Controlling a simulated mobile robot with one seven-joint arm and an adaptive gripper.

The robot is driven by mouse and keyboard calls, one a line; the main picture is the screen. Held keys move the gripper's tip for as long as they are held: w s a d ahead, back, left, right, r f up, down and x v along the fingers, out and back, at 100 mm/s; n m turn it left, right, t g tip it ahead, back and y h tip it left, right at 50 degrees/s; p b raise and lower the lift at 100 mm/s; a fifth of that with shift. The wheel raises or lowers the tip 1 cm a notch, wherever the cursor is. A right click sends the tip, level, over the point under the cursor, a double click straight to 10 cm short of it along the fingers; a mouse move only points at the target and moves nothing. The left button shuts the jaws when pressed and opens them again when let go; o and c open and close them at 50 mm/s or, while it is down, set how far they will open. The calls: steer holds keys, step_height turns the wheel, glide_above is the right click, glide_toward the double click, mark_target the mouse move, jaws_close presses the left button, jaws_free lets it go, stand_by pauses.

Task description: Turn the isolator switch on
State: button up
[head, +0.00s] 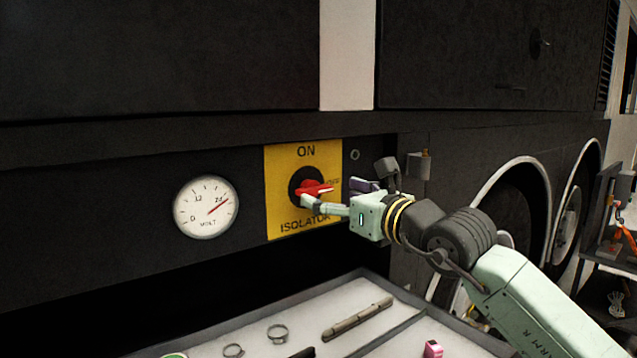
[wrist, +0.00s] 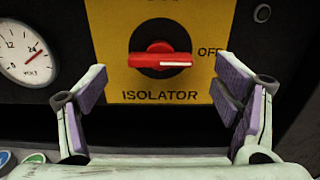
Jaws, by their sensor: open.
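The isolator switch is a red handle (head: 314,188) on a black round base, mounted on a yellow plate (head: 284,162) marked ON at the top, OFF at the right and ISOLATOR below. In the wrist view the red handle (wrist: 160,61) lies level, with its white mark on the right half, toward OFF. My gripper (head: 325,199) is in front of the plate at the handle. In the wrist view my gripper (wrist: 162,82) is open, with one purple-padded finger left of the handle and one right. Neither finger is seen touching it.
A round white volt gauge (head: 206,207) is left of the plate, its needle near 24. A tray (head: 300,276) below holds hose clips (head: 277,333), a grey rod-like tool (head: 357,319) and a pink item (head: 433,349). Wheels (head: 515,205) stand at the right.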

mark_target(318, 191)
steer(key=shift+p+x, duration=0.55)
steer(key=shift+x, duration=1.8)
steer(key=c, duration=1.1)
steer(key=shift+c, duration=0.2)
